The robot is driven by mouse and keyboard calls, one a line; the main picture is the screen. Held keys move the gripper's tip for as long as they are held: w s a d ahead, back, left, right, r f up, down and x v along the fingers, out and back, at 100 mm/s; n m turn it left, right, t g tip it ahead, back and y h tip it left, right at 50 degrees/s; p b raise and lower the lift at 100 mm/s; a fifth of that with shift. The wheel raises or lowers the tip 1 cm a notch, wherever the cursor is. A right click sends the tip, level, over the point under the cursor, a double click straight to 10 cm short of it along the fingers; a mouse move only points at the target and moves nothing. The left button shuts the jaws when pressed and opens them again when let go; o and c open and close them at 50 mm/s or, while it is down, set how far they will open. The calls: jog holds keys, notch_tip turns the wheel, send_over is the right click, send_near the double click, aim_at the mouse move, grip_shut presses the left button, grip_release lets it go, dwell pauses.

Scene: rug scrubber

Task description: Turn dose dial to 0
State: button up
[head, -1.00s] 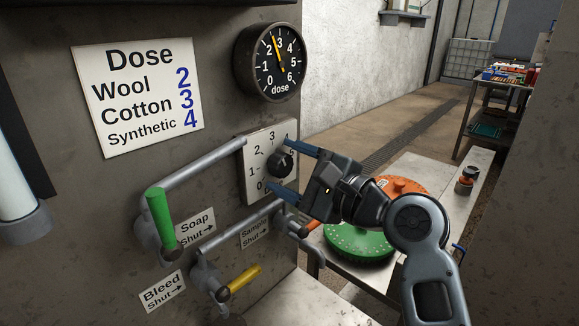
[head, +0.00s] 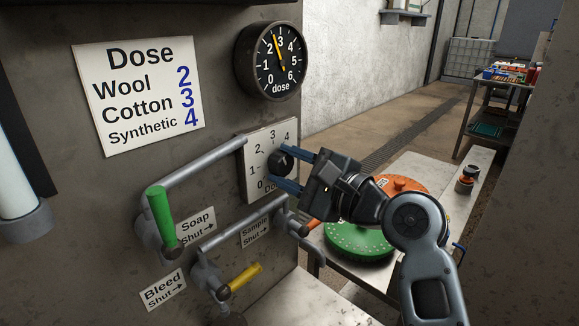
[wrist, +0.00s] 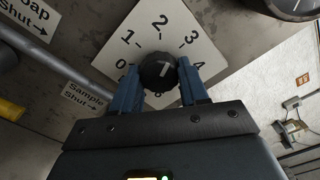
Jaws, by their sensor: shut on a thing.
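The dose dial is a black round knob (head: 279,161) on a white plate (head: 252,148) with numbers around it. In the wrist view the knob (wrist: 157,71) has a white mark that leans up and right, between 2 and 3. My gripper (head: 283,168) faces the plate. In the wrist view its two blue fingers (wrist: 159,74) are shut on the knob, one on each side. The 0 (wrist: 120,65) is at the plate's left, partly beside the left finger. The round dose gauge (head: 270,63) above has its yellow needle a little short of 3.
Green soap lever (head: 161,216) and yellow bleed lever (head: 245,277) stick out lower left. A grey pipe (head: 195,165) runs left of the plate. The sample lever (head: 300,229) is just below my gripper. A bench with a green disc (head: 358,241) stands right.

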jog(key=n+b, duration=0.1)
jog(key=n, duration=0.4)
jog(key=shift+f+n+b, duration=0.1)
jog(key=shift+n+b, duration=0.2)
jog(key=n+b, duration=0.2)
jog(key=n, duration=0.3)
jog(key=shift+b, duration=0.35)
jog(key=n+b, duration=0.3)
jog(key=n, duration=0.2)
jog(key=shift+f+n+b, duration=0.1)
jog(key=shift+n+b, duration=0.2)
jog(key=shift+n, duration=0.1)
jog(key=n+b, duration=0.3)
jog(key=n, duration=0.2)
jog(key=shift+n+b, duration=0.4)
jog(key=o, duration=1.1)
jog(key=shift+r, duration=0.25)
jog(key=shift+c, duration=0.2)
jog(key=shift+s+d, duration=0.1)
